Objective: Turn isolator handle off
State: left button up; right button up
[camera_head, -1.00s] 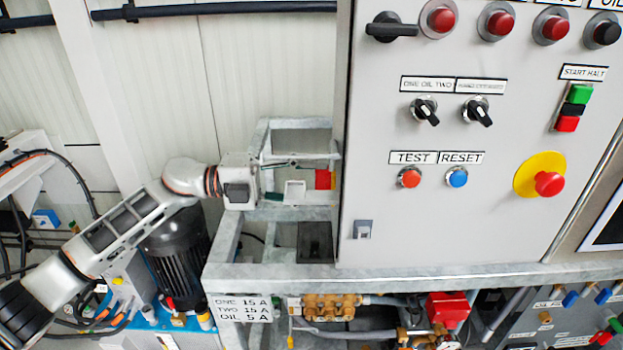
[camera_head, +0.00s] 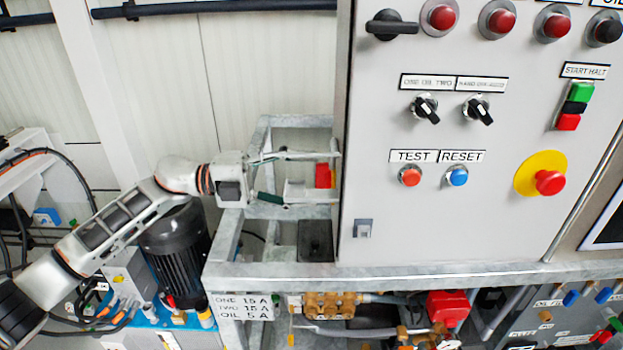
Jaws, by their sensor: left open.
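A small red isolator handle (camera_head: 323,176) sticks out at the left side of the grey control cabinet, seen almost edge-on. My left gripper (camera_head: 312,174) reaches in from the left and is open. One finger shows above the red handle and the other below it, with the handle between the fingertips in the picture. I cannot tell whether the fingers touch it. The handle's base is hidden behind the cabinet edge and fingers. My right gripper is not in view.
The cabinet front (camera_head: 470,230) carries a black rotary handle (camera_head: 391,25), lamps, switches and a red emergency stop (camera_head: 549,182). A galvanised frame (camera_head: 230,240) runs under my left gripper. A black motor (camera_head: 178,255) stands below my left arm.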

pick_arm(q)
jog(key=a, duration=1)
jog(key=shift+a, duration=0.25)
